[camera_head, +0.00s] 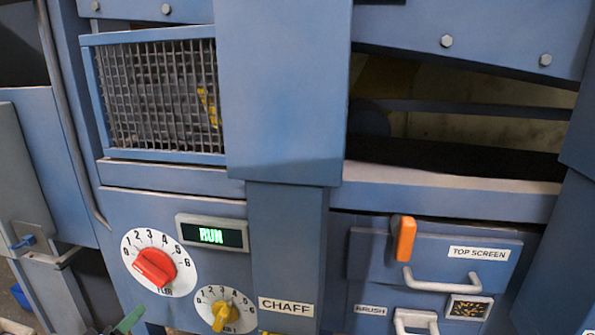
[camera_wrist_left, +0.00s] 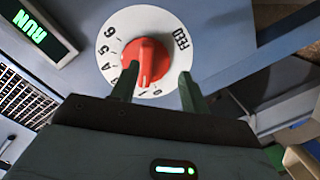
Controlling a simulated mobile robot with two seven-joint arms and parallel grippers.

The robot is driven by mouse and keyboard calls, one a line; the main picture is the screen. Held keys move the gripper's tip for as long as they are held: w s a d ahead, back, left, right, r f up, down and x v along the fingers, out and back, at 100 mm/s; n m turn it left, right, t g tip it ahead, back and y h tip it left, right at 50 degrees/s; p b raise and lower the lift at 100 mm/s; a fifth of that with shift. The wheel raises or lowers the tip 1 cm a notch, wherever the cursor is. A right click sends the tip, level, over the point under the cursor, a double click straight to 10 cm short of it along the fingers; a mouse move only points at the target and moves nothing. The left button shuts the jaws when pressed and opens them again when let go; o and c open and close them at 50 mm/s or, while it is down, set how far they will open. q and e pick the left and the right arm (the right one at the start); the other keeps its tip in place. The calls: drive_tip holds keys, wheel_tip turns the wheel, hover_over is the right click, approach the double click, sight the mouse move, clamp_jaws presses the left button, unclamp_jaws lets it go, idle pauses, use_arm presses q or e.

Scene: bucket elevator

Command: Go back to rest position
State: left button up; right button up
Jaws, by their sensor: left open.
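My left gripper (camera_head: 127,321) shows at the bottom left of the head view as green fingertips just below the feed dial. In the left wrist view the gripper (camera_wrist_left: 157,84) is open, with one finger on each side of the picture of the red knob (camera_wrist_left: 146,60). The head view shows the fingers below the knob (camera_head: 155,267) and apart from it, with nothing held. The knob sits on a white dial (camera_head: 131,246) numbered up to 6. My right gripper is in neither view.
A lit display (camera_head: 212,234) reads RUN. A yellow knob (camera_head: 225,314) is to the lower right of the red one. A wire mesh window (camera_head: 155,95) is above. A TOP SCREEN drawer (camera_head: 450,255) with an orange latch (camera_head: 404,238) is at right. A CHAFF label (camera_head: 286,306) is on a duct.

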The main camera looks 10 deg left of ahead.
use_arm(q)
drive_tip(key=s+d+f+m+g+p, duration=0.3)
drive_tip(key=s+d+f, duration=0.25)
drive_tip(key=s, duration=0.35)
drive_tip(key=s+d+f+m+g+p, duration=0.2)
drive_tip(key=s+d+f, duration=0.3)
drive_tip(key=s+f, duration=0.25)
drive_tip(key=s+d+m+g+p, duration=0.1)
drive_tip(key=s+d, duration=0.2)
drive_tip(key=s, duration=0.3)
drive_tip(key=s+d+f+m+g+p, duration=0.1)
drive_tip(key=s+d+m+p, duration=0.1)
drive_tip(key=s, duration=0.5)
drive_tip(key=s+d+m+g+p, duration=0.1)
drive_tip(key=s+d+m, duration=0.1)
drive_tip(key=s+d, duration=0.2)
drive_tip(key=s, duration=0.3)
drive_tip(key=shift+f+h, duration=0.15)
drive_tip(key=shift+h, duration=0.15)
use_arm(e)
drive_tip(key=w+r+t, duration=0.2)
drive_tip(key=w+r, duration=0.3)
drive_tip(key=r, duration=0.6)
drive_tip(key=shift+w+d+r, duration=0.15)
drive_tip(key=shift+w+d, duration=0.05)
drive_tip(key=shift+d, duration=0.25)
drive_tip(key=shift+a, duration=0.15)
